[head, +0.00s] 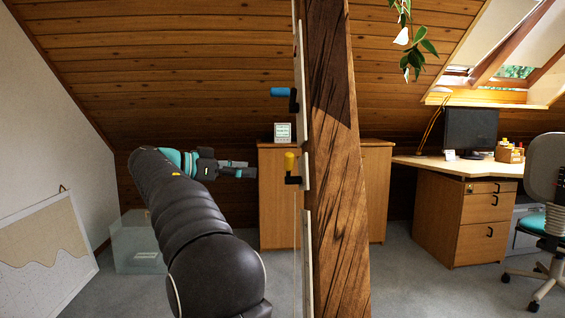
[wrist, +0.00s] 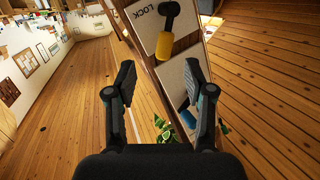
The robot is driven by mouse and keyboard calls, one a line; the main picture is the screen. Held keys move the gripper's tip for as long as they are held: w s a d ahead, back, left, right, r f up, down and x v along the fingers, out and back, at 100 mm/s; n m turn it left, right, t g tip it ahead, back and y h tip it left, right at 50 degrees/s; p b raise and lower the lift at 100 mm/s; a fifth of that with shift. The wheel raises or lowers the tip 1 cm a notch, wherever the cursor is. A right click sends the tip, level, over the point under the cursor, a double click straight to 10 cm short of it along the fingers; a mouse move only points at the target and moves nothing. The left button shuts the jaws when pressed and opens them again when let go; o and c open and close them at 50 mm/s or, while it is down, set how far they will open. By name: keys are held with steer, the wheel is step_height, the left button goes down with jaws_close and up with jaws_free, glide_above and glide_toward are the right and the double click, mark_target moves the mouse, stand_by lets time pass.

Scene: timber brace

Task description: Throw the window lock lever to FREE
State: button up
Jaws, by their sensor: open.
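A lever with a yellow handle (head: 290,161) and a black arm sits on a pale plate on the left face of the timber brace (head: 335,200). In the head view its handle points up. In the wrist view the yellow handle (wrist: 163,46) lies beside the word LOCK, which appears inverted on the plate (wrist: 146,28); no FREE lettering is readable. My gripper (head: 249,168) is open and empty, left of the lever and apart from it in the head view. In the wrist view the yellow handle is ahead, beyond the gap between my fingertips (wrist: 160,70).
A blue-handled lever (head: 281,92) is higher on the brace; in the wrist view its handle (wrist: 185,113) shows near the right finger. A hanging plant (head: 412,45) is right of the brace. A wooden cabinet (head: 275,215), desk (head: 470,168) and chair (head: 543,170) stand behind.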

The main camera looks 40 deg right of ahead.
mark_target(288, 167)
steer(key=d+m, duration=0.1)
steer(key=d, duration=0.3)
steer(key=s+d+m+g, duration=0.1)
steer(key=d, duration=0.4)
steer(key=d+r+m+g+h, duration=0.1)
steer(key=d, duration=0.3)
steer(key=shift+s+d+m+p, duration=0.15)
steer(key=shift+s+m+p, duration=0.15)
steer(key=shift+s+m, duration=0.1)
jaws_close()
